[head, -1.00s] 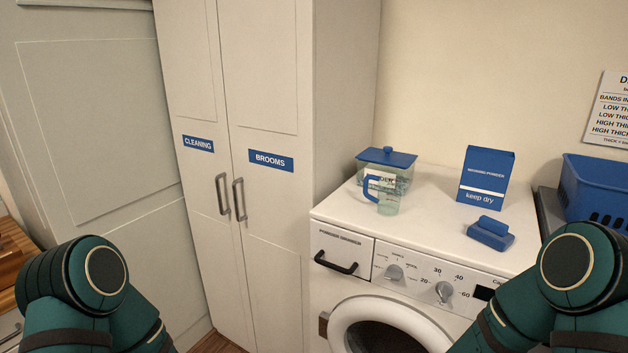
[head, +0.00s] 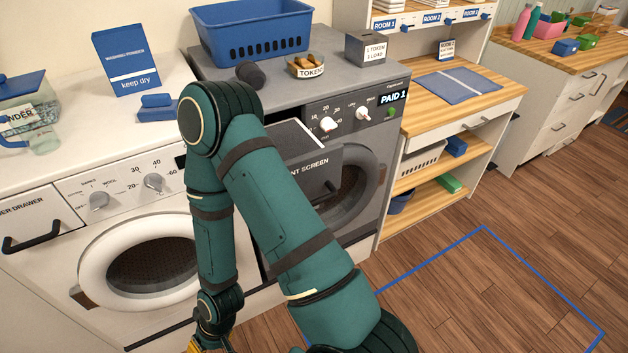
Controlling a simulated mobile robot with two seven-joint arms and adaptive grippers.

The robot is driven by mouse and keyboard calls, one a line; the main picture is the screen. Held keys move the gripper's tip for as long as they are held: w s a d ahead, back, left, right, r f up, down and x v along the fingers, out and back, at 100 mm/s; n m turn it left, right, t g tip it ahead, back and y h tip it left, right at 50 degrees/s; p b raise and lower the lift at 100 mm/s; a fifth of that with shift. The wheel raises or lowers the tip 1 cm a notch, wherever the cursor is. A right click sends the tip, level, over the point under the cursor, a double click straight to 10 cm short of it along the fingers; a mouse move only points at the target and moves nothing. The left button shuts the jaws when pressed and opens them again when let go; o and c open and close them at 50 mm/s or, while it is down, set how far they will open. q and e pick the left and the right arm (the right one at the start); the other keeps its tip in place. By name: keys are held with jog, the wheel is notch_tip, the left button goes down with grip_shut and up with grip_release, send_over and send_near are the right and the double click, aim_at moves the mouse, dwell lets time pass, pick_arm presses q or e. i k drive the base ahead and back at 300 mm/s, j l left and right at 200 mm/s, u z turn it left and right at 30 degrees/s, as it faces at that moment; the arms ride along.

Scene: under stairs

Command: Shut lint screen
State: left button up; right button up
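The lint screen (head: 322,163) is a dark grey drawer-like unit on the front of the grey dryer (head: 352,128) in the head view. It stands out from the dryer front, with its top side showing, a dark handle on its face and "…NT SCREEN" on the label. My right arm crosses in front of it and hides its left part. That arm bends down to the bottom edge, where only a small yellow part at its end shows. The fingers of my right gripper are out of frame. My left arm and gripper are not in view.
A blue basket (head: 252,30), a token bowl (head: 306,67) and a token box (head: 376,47) stand on the dryer. A white washer (head: 120,215) stands to its left. Wooden shelves (head: 432,175) stand right. Blue tape (head: 535,265) marks open floor.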

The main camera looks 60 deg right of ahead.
aim_at(317, 169)
jog(key=z, duration=1.75)
